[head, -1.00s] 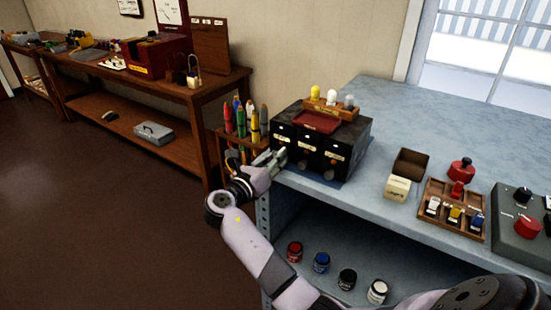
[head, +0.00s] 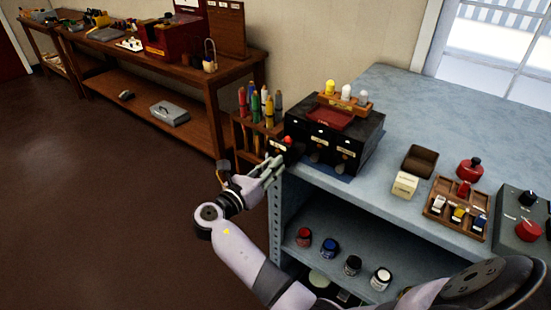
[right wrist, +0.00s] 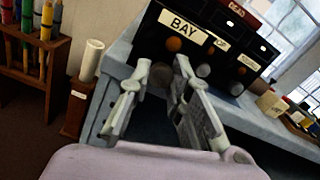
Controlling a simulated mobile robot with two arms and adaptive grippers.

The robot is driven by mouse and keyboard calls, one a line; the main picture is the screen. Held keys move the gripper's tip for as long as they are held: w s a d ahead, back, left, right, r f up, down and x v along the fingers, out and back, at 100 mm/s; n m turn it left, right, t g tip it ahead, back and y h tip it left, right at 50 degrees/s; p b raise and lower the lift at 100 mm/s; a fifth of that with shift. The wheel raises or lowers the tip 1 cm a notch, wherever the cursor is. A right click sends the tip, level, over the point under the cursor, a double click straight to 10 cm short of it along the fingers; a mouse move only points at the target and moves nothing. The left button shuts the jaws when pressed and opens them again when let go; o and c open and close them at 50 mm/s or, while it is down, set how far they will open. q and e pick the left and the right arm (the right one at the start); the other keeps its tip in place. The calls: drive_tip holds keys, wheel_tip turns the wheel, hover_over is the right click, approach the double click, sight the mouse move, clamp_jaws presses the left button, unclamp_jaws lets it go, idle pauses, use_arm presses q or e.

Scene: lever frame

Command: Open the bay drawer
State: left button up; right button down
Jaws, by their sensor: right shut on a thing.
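A black cabinet (head: 335,135) with three drawers stands on the blue-grey bench top. Its left drawer, labelled BAY (right wrist: 184,28), is pulled partly out toward my right gripper, and something red (head: 288,140) shows at its top. My right gripper (head: 274,167) is at that drawer's front, past the bench's left edge. In the right wrist view its fingertips (right wrist: 162,65) are at the knob, and it is shut on it. The exact contact is partly hidden. My left gripper is out of view.
A wooden rack of coloured markers (head: 262,125) stands close left of the cabinet. Jars (head: 330,247) stand on the lower shelf.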

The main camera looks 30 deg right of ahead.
drive_tip(key=c, duration=1.5)
unclamp_jaws()
drive_tip(key=shift+o, duration=0.2)
wheel_tip(320, 180, up, 10)
